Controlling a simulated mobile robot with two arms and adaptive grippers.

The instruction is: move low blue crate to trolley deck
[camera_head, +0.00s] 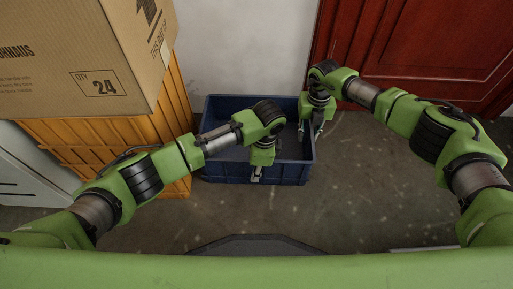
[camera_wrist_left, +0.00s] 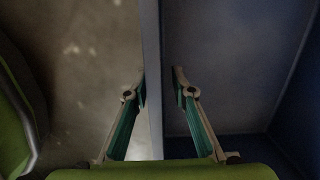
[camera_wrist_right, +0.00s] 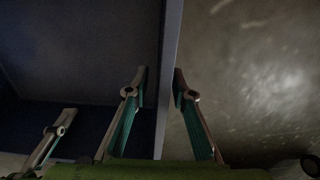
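The low blue crate (camera_head: 218,172) stands on the floor at the middle of the head view and looks empty where its inside shows. My left gripper (camera_head: 257,176) is at its front wall; in the left wrist view its open fingers (camera_wrist_left: 160,75) straddle the crate wall (camera_wrist_left: 153,40), with a gap on the inner side. My right gripper (camera_head: 311,130) is at its right wall; in the right wrist view its open fingers (camera_wrist_right: 160,78) straddle that wall (camera_wrist_right: 171,35). My arms hide part of the crate. I cannot make out a trolley deck.
An orange slatted crate (camera_head: 95,150) with a cardboard box (camera_head: 65,50) on top stands close at the left. A white cabinet (camera_head: 30,170) is at far left. A white wall (camera_head: 245,45) and a red door (camera_head: 430,45) are behind. Floor (camera_head: 365,190) to the right is clear.

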